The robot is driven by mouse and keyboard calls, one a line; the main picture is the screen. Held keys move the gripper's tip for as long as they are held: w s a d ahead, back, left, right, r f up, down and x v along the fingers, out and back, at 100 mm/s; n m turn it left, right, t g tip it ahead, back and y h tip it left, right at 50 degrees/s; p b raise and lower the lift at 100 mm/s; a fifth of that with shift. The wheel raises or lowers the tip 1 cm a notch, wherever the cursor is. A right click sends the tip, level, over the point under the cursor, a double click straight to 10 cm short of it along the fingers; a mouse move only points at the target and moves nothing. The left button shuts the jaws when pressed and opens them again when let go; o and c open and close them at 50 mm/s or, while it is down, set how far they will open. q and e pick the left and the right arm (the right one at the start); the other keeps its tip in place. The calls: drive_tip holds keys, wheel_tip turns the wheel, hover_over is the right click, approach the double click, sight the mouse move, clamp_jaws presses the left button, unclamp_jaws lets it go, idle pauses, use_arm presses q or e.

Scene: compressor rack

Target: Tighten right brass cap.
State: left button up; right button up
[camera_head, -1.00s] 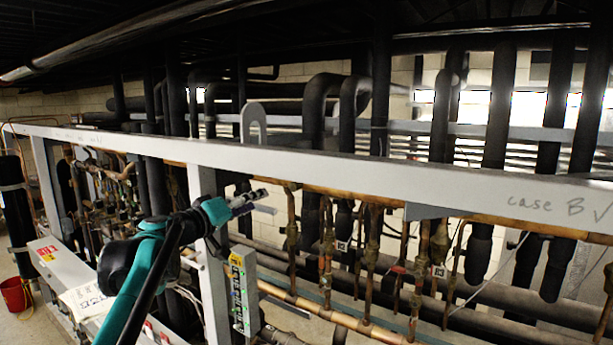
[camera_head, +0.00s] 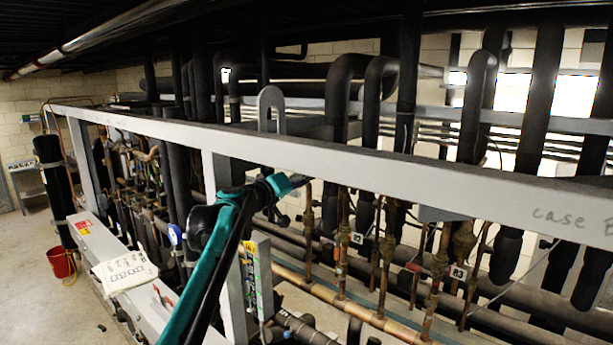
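Brass valve fittings stand on copper pipes below the long grey beam (camera_head: 400,185), one at the right (camera_head: 463,243) and another nearer the middle (camera_head: 343,235). I cannot tell which part is the right brass cap. My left arm, teal and black, reaches up from the bottom left. Its gripper (camera_head: 298,181) is small and dark at the beam's lower edge, left of the fittings and apart from them. Its fingers are too unclear to tell open from shut. My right gripper is not in view.
A grey upright post (camera_head: 222,240) stands close to my arm, with a labelled terminal strip (camera_head: 258,275) beside it. Thick black insulated pipes (camera_head: 540,110) fill the space behind the beam. A red bucket (camera_head: 61,262) stands on open floor at the left.

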use_arm(q)
drive_tip(key=shift+s+a, duration=0.15)
drive_tip(key=shift+a, duration=0.05)
clamp_jaws()
drive_tip(key=shift+m, duration=0.4)
drive_tip(key=m+p, duration=0.1)
drive_tip(key=m, duration=2.3)
drive_tip(key=shift+r, duration=0.1)
idle(0.4)
